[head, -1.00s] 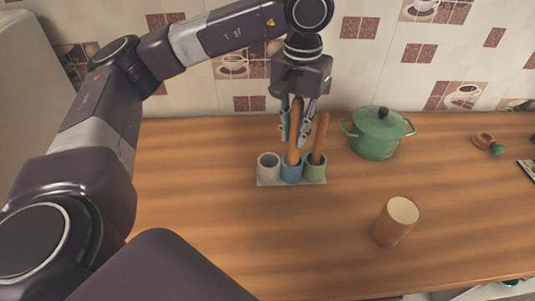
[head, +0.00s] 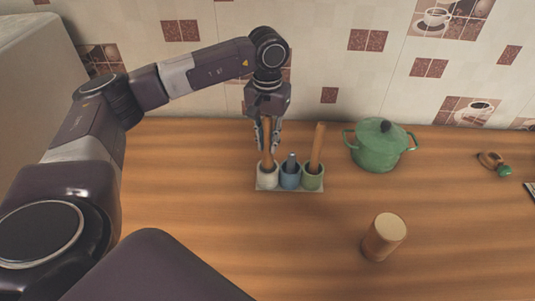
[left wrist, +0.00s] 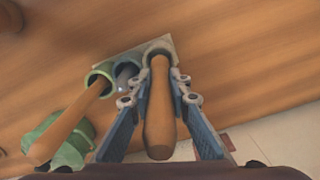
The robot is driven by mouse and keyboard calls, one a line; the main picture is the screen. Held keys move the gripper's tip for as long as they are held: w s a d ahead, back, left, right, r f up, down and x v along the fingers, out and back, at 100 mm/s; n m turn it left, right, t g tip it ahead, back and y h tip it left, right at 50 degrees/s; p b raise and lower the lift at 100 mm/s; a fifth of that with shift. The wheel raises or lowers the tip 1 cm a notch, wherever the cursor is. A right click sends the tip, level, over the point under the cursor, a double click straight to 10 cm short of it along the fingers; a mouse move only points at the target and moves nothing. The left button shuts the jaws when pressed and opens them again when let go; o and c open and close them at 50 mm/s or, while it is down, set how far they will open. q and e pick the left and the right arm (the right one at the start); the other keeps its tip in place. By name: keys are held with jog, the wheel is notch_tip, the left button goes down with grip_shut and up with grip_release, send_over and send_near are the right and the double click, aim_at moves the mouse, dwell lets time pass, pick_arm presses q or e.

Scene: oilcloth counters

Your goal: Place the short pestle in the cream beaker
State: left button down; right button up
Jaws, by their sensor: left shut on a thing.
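My left gripper (head: 268,148) is shut on a wooden pestle (head: 267,160) and holds it upright over the cream beaker (head: 267,181), the left one of three in a row. The pestle's lower end is at the beaker's mouth and seems to be inside; how deep is hidden. In the left wrist view the pestle (left wrist: 159,115) runs between the fingers (left wrist: 158,92) to the cream beaker's rim (left wrist: 158,47). The blue beaker (head: 290,181) holds a short blue-grey rod (head: 291,162). The green beaker (head: 313,182) holds another wooden pestle (head: 318,148). My right gripper is not in view.
The beakers stand on a pale base (head: 291,190). A green lidded pot (head: 378,149) is to their right. A tan cylinder (head: 384,237) stands nearer the front. A small brown and green object (head: 494,163) lies far right. The wooden counter's front middle is clear.

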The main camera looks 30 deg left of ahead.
aim_at(268, 159)
pick_arm(q)
notch_tip(268, 159, down, 3)
jog(key=shift+r+p, duration=0.1)
jog(key=shift+p, duration=0.2)
notch_tip(268, 159, down, 3)
jog(key=shift+f+p, duration=0.2)
jog(key=shift+p, duration=0.4)
jog(key=shift+f, duration=0.25)
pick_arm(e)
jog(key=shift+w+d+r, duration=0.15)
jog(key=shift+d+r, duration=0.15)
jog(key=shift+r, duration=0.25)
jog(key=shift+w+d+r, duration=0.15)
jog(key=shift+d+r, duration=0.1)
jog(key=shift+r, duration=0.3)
pick_arm(q)
jog(key=shift+f, duration=0.2)
jog(key=c, duration=1.8)
grip_release()
jog(key=shift+r, duration=0.1)
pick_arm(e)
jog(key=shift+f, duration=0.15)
pick_arm(q)
jog(key=shift+r, duration=0.1)
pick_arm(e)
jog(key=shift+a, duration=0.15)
